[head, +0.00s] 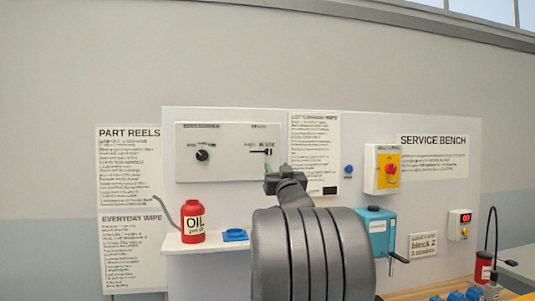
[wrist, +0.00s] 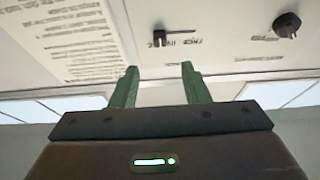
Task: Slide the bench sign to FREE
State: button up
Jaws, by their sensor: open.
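The bench sign is a slot with a small black slider (head: 268,152) on a white panel (head: 225,172) on the wall board. The slider sits at the slot's right end in the head view, under small blurred lettering that seems to read FREE at left and IN USE at right. The wrist view sees the panel upside down, with the slider (wrist: 159,38) beyond and between the fingertips. My gripper (wrist: 160,72) is open, with two green fingers apart and nothing between them. In the head view my gripper (head: 267,168) is just below the slider; contact is not visible.
A black rotary knob (head: 202,155) is left of the slot on the same panel. A red oil can (head: 193,222) and a blue tray (head: 235,235) stand on the shelf below. A red button on a yellow box (head: 388,169) and a blue crank box (head: 378,230) are to the right.

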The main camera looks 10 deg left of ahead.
aim_at(269, 152)
jog(key=p+x, duration=0.3)
jog(key=x, duration=0.8)
jog(key=shift+f, duration=0.1)
grip_shut()
